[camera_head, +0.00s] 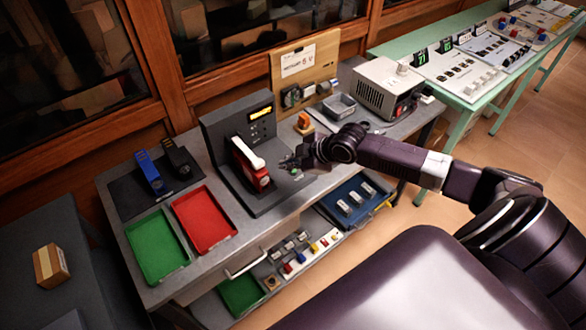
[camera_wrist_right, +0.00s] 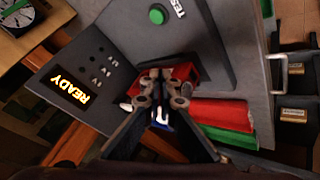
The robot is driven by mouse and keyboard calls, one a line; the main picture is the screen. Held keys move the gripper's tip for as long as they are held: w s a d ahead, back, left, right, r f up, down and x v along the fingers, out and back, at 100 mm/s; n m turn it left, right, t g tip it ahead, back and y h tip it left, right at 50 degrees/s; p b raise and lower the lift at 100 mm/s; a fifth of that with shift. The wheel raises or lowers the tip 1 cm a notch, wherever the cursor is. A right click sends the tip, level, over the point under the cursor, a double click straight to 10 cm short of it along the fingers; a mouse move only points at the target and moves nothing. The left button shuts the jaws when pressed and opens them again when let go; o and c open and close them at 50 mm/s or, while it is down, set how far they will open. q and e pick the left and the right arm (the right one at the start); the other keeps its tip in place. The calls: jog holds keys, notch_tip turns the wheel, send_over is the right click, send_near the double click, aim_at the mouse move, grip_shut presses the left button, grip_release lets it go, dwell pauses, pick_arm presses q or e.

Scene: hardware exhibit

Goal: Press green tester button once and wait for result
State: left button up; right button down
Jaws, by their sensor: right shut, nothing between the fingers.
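The tester is a dark grey stand (camera_head: 222,135) with an upright panel and a flat base. Its amber display (camera_wrist_right: 70,90) reads READY in the right wrist view. A green round button (camera_wrist_right: 157,15) sits on the base beside a TEST label (camera_wrist_right: 178,8). A red and white device (camera_head: 250,163) stands in the tester, just left of the gripper. My right gripper (camera_wrist_right: 162,100) is shut and empty, its fingertips apart from the button in the wrist view. My left gripper is out of view.
A green tray (camera_head: 158,247) and a red tray (camera_head: 205,220) lie left of the tester. Blue and black devices (camera_head: 148,172) lie behind them. A white power supply (camera_head: 385,85) stands right.

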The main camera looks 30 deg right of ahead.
notch_tip(320, 180, up, 4)
send_over(295, 171)
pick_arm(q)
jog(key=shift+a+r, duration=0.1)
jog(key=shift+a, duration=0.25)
pick_arm(e)
jog(key=shift+f+t, duration=0.15)
jog(key=shift+t, duration=0.25)
jog(key=shift+a, duration=0.1)
notch_tip(295, 171, down, 8)
jog(key=b, duration=0.7)
jog(key=shift+f, duration=0.15)
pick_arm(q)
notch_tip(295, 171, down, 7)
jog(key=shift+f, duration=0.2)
pick_arm(e)
jog(key=shift+f, duration=0.25)
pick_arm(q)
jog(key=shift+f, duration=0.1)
pick_arm(e)
jog(key=shift+f, duration=0.1)
pick_arm(q)
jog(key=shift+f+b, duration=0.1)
jog(key=shift+b, duration=0.2)
pick_arm(e)
jog(key=shift+f, duration=0.3)
